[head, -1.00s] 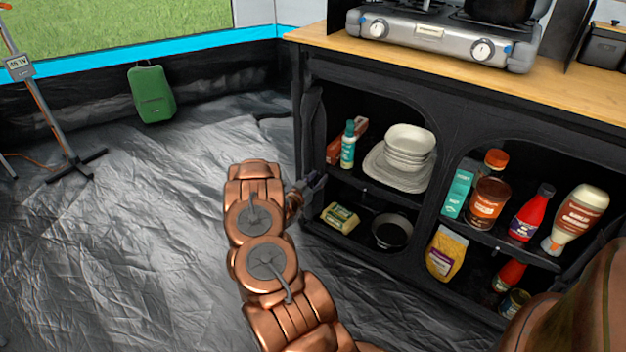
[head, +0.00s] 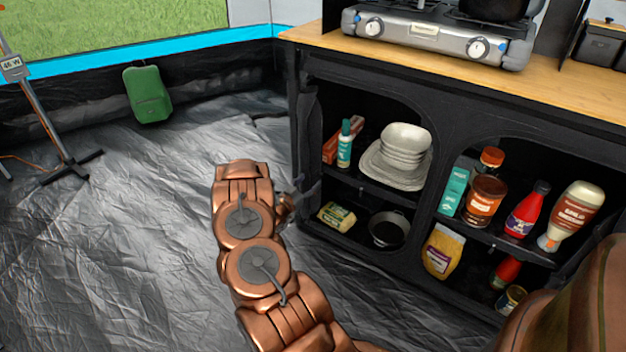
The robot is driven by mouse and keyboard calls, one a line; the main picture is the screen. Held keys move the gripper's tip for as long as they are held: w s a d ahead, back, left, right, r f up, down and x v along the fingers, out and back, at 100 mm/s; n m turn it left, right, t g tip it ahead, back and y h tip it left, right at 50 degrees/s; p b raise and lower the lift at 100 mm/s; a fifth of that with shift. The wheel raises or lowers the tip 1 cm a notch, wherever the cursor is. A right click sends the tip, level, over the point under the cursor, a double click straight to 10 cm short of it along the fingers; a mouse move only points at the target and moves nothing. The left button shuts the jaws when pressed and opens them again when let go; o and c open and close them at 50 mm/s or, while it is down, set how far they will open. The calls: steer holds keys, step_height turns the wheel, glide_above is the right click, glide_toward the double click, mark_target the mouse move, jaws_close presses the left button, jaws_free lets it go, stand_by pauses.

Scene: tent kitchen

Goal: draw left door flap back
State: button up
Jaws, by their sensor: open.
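The black fabric kitchen cabinet (head: 432,112) stands at the right, and its left compartment is uncovered. The left door flap (head: 311,125) looks like a narrow dark bunch of fabric along the left side of that opening. Its lower part is hard to tell from the cabinet. My gripper (head: 306,189), small and dark, is at the cabinet's lower left front, by the flap's lower end. It is open. My copper forearm partly hides it, and I cannot tell whether a finger touches the fabric.
Plates (head: 402,150), a teal-capped bottle (head: 345,143), a yellow pack (head: 337,217) and a black pan (head: 388,229) sit in the left compartment. Bottles and jars fill the right one. A stove (head: 440,35) stands on top.

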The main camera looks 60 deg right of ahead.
steer(key=a, duration=0.8)
steer(key=shift+w+a, duration=0.15)
steer(key=shift+a, duration=0.1)
